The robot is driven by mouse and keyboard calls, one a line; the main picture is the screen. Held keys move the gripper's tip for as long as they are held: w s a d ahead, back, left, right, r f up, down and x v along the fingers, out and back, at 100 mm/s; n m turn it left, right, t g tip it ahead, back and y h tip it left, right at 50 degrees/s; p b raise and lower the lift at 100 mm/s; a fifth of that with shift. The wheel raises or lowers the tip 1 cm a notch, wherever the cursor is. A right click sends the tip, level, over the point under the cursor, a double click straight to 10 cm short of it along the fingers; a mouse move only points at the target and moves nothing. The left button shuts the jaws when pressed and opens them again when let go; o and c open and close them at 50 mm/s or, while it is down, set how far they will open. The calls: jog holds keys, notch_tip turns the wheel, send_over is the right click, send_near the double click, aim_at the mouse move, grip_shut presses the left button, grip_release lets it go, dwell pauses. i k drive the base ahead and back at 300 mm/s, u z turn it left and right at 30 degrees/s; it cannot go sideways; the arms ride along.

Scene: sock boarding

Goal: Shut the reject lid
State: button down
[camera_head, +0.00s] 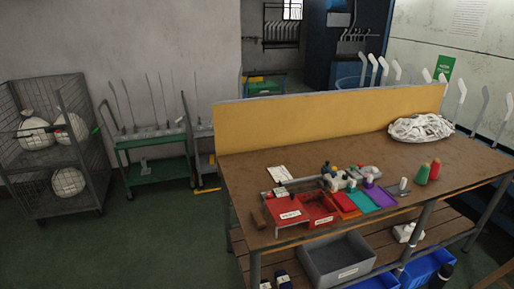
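Red box-like pieces (297,203) with white labels lie on the front left of the brown worktable (250,180). One label is on the left piece, and another is on the red piece (321,208) beside it. The print is too small to read surely, so I cannot tell for certain which is the reject lid or whether it stands open. My gripper is not in view.
Coloured trays (361,201), small bottles and thread cones (434,169) stand to the right. A white heap (420,128) lies at the back right. A grey bin (338,258) is on the lower shelf. Green floor (150,240) is clear at left.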

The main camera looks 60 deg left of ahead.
aim_at(287, 210)
jog(key=k, duration=0.35)
jog(key=u, duration=1.75)
jog(key=i, duration=0.15)
jog(key=u, duration=0.1)
